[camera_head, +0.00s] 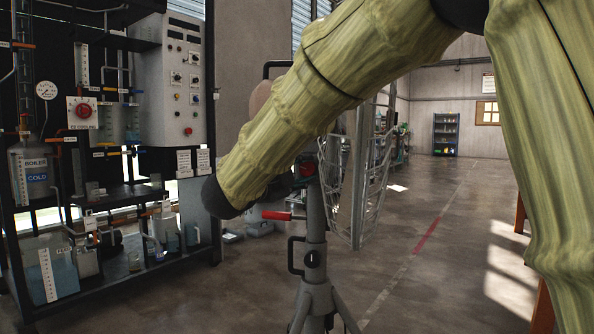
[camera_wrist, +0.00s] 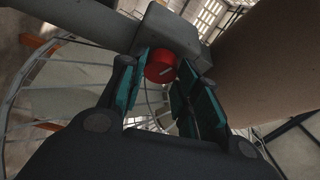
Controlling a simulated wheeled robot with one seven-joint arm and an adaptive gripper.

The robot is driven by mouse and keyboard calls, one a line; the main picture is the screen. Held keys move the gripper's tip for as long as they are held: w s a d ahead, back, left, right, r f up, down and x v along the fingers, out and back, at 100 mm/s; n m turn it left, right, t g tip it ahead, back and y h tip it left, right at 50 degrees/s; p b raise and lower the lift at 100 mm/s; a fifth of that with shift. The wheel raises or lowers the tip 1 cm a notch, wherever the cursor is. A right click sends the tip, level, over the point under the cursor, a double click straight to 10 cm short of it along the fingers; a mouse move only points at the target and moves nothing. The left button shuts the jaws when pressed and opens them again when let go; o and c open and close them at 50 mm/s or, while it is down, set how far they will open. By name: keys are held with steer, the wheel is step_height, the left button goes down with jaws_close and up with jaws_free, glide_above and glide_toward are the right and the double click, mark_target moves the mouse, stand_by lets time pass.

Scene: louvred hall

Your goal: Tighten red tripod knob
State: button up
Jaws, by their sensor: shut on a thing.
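The red tripod knob (camera_wrist: 160,68) is a round red cap with a pale line across its face, on a grey block. My gripper (camera_wrist: 162,78) has its teal-lined fingers on either side of the knob, closed on it. In the head view, a red part (camera_head: 307,169) shows at the top of the grey tripod (camera_head: 315,255), partly behind my arm. I cannot tell whether it is the same knob. A red-gripped handle (camera_head: 277,215) sticks out to the left below it.
A wire-ribbed frame (camera_head: 358,190) stands right beside the tripod. A large brown surface (camera_wrist: 268,62) is close on the right in the wrist view. A rack of lab equipment (camera_head: 110,130) stands at the left. The floor to the right is mostly clear.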

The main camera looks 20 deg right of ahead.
steer(key=shift+d+r+m+g, duration=0.2)
steer(key=shift+m+g, duration=0.1)
steer(key=shift+m, duration=0.2)
steer(key=o, duration=1)
steer(key=shift+d, duration=0.2)
steer(key=shift+o, duration=0.2)
steer(key=shift+a+f, duration=0.1)
steer(key=shift+a, duration=0.15)
steer(key=shift+s+a, duration=0.1)
steer(key=v, duration=1.1)
steer(key=shift+s+a, duration=0.3)
